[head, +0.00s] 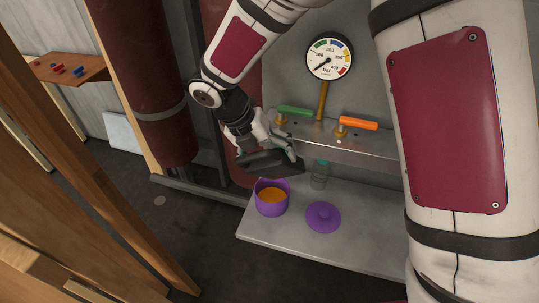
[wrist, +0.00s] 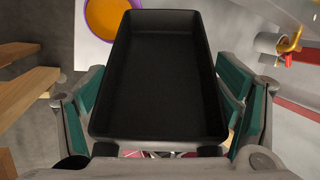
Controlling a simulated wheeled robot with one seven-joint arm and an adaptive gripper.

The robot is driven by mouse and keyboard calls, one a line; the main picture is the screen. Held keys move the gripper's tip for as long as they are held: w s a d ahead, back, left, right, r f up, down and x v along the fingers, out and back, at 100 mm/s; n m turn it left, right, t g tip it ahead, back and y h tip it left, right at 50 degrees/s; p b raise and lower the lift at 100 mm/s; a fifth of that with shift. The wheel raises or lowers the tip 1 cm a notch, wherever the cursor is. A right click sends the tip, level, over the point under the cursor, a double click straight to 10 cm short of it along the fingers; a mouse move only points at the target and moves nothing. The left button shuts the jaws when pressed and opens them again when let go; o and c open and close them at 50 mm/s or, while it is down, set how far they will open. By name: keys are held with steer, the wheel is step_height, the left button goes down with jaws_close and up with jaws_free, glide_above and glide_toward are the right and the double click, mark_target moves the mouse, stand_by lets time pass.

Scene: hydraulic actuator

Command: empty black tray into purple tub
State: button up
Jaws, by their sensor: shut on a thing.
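My gripper (head: 285,148) is shut on the black tray (head: 262,163), and its fingers press on both sides of the tray in the wrist view. The tray (wrist: 158,85) looks empty inside there. In the head view the tray is held just above and behind the purple tub (head: 271,205). The tub stands open on the grey shelf and holds something orange (head: 272,195). It also shows partly in the wrist view (wrist: 86,30), beyond the tray's far left corner. A purple lid (head: 323,217) lies on the shelf, right of the tub.
A clear glass jar (head: 320,174) stands behind the lid. Above the shelf (head: 365,250) is a metal ledge with a green handle (head: 296,111), an orange handle (head: 358,123) and a pressure gauge (head: 330,57). Dark red cylinders (head: 150,80) stand at left. The shelf front is clear.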

mark_target(271, 171)
steer(key=shift+s+f+t+p, duration=0.1)
steer(key=shift+s+t+p, duration=0.45)
steer(key=shift+s, duration=0.2)
steer(key=shift+s+d+f+m+t, duration=0.15)
steer(key=shift+s+f+t, duration=0.2)
steer(key=shift+t, duration=0.2)
steer(key=shift+s+f+m+t, duration=0.15)
steer(key=shift+s+f+t, duration=0.1)
steer(key=shift+s+t, duration=0.2)
steer(key=shift+s+f+t, duration=0.25)
steer(key=shift+f+t, duration=0.05)
steer(key=shift+t, duration=0.25)
steer(key=f+t+b, duration=0.1)
steer(key=s+f+t+b, duration=0.1)
steer(key=b, duration=0.1)
steer(key=shift+s+d+m, duration=0.1)
steer(key=shift+s+m, duration=0.1)
steer(key=shift+m, duration=0.2)
steer(key=shift+b, duration=0.35)
steer(key=shift+s+d+f+m+t+b, duration=0.1)
steer(key=shift+s+f+m+t, duration=0.15)
steer(key=shift+f+t, duration=0.65)
steer(key=shift+s+a+f+m+t+b, duration=0.1)
steer(key=shift+s+f+m+t, duration=0.2)
steer(key=shift+f+t, duration=0.6)
steer(key=shift+s+d+f+m+t+b, duration=0.1)
steer(key=shift+s+f+m+t, duration=0.15)
steer(key=shift+f+t, duration=0.65)
